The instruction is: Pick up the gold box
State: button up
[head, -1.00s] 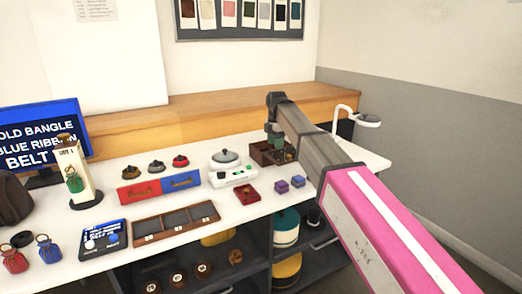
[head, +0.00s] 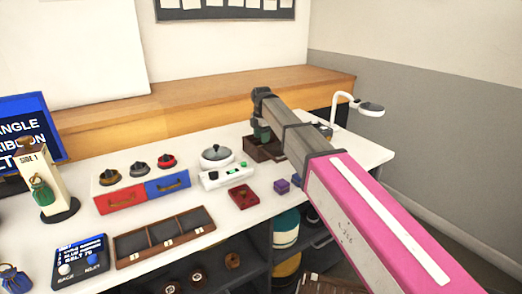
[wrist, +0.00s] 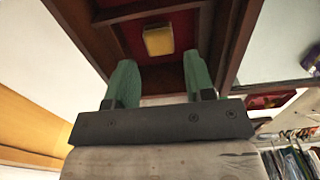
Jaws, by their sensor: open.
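The gold box (wrist: 158,39) shows in the wrist view as a small yellow-gold block on the red lining inside a dark wooden case (wrist: 232,45). My gripper (wrist: 160,72) is open, with its two green fingers apart and nothing between their tips. The fingers point into the case, and the gold box lies beyond the tips, roughly centred between them. In the head view my gripper (head: 264,134) is over the wooden case (head: 256,152) at the back right of the white table. The gold box is not visible in the head view, where my arm and the case hide that spot.
A red box (head: 242,196) and purple boxes (head: 283,186) stand in front of the case. A white device (head: 222,175), red and blue drawers (head: 143,193) and a divided tray (head: 165,235) are to the left. A lamp (head: 370,106) stands at the right.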

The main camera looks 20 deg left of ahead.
jog(key=shift+a+f, duration=0.1)
jog(key=shift+f, duration=2.55)
jog(key=c, duration=0.7)
